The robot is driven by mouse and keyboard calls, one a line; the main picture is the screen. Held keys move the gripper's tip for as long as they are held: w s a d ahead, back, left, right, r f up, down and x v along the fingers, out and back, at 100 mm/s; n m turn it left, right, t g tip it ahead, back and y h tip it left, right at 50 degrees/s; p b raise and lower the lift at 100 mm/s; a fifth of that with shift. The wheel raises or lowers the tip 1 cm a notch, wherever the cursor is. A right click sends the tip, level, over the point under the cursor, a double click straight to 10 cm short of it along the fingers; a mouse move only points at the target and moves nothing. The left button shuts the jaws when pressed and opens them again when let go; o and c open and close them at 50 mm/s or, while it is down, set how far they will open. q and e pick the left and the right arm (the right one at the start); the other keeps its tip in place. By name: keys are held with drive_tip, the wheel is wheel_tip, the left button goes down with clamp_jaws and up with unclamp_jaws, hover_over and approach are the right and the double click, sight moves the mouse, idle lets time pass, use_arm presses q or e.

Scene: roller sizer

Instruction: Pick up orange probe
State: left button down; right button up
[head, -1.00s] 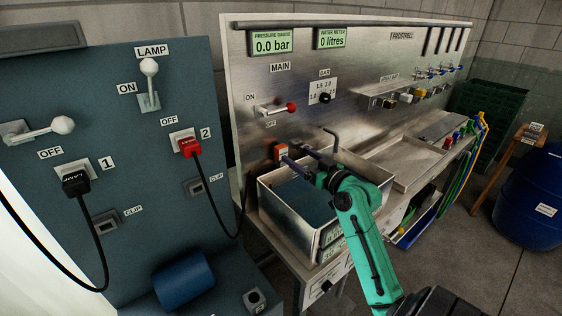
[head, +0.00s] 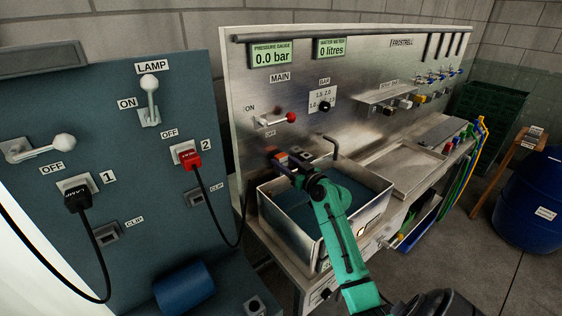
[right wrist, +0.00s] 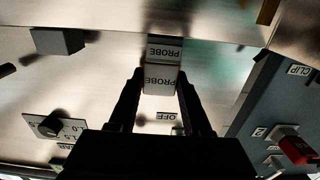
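The orange probe (head: 281,157) is on the steel panel below the main lever, partly hidden by my right gripper in the head view. In the right wrist view its end face (right wrist: 160,78) carries an upside-down PROBE label. A second PROBE label shows just beyond it on the panel. My right gripper (right wrist: 160,73) is open, with one dark fingertip on each side of the probe and what looks like a small gap to each. In the head view the right gripper (head: 279,160) reaches over the steel basin to the panel. My left gripper is not in view.
The steel basin (head: 377,205) lies under my right arm, with a curved pipe (head: 331,143) beside the gripper. The main lever (head: 290,117) is just above. A blue-grey panel with the red plug (head: 189,158) and its cable stands to the left.

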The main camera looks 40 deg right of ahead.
clamp_jaws()
drive_tip(key=shift+r, duration=0.1)
wheel_tip(320, 180, up, 7)
drive_tip(key=shift+f+b, duration=0.2)
drive_tip(key=shift+b, duration=0.75)
drive_tip(key=s+b, duration=0.1)
drive_tip(key=s, duration=1.7)
drive_tip(key=shift+a+r+b, duration=0.15)
drive_tip(key=shift+a+b, duration=0.1)
drive_tip(key=shift+b, duration=0.15)
